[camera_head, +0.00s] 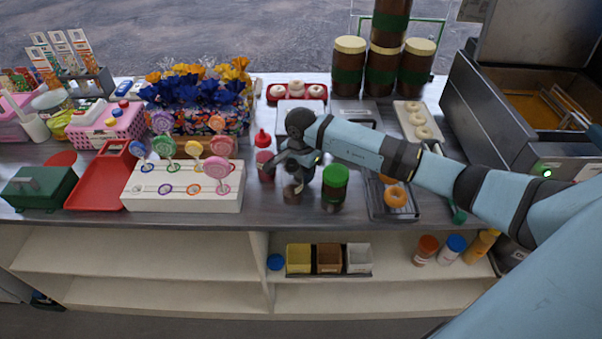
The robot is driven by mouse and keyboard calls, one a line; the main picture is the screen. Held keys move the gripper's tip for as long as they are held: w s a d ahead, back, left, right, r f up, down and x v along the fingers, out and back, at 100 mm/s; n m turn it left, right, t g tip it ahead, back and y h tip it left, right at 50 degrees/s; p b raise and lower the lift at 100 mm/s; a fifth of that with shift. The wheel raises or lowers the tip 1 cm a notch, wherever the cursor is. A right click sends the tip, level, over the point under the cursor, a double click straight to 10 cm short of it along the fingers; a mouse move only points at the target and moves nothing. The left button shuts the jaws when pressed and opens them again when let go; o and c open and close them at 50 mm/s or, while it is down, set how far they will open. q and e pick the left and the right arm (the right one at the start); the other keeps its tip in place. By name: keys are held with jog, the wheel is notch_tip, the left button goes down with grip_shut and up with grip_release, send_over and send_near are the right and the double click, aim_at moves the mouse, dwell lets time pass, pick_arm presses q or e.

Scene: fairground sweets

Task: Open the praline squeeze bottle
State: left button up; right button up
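My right gripper (291,174) points down at the front middle of the counter, directly over a small dark brown bottle or cup (293,192). It covers the upper part of that brown thing, so I cannot tell whether it is the praline squeeze bottle or whether a cap is on it. The fingers are small and dark; I cannot tell whether they grip it. A red squeeze bottle (264,165) with a pointed red top stands just left of the gripper. A brown jar (333,196) with a green lid stands just right of it. My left gripper is out of view.
A white lollipop stand (183,202) and a red tray (100,183) are to the left. A rack with doughnuts (395,196) is to the right, beside the fryer (530,110). Tall brown jars (381,70) stand behind. Small bins (328,258) sit on the shelf below.

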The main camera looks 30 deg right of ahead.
jog(key=shift+f, duration=0.5)
jog(key=shift+f, duration=0.15)
jog(key=o, duration=1)
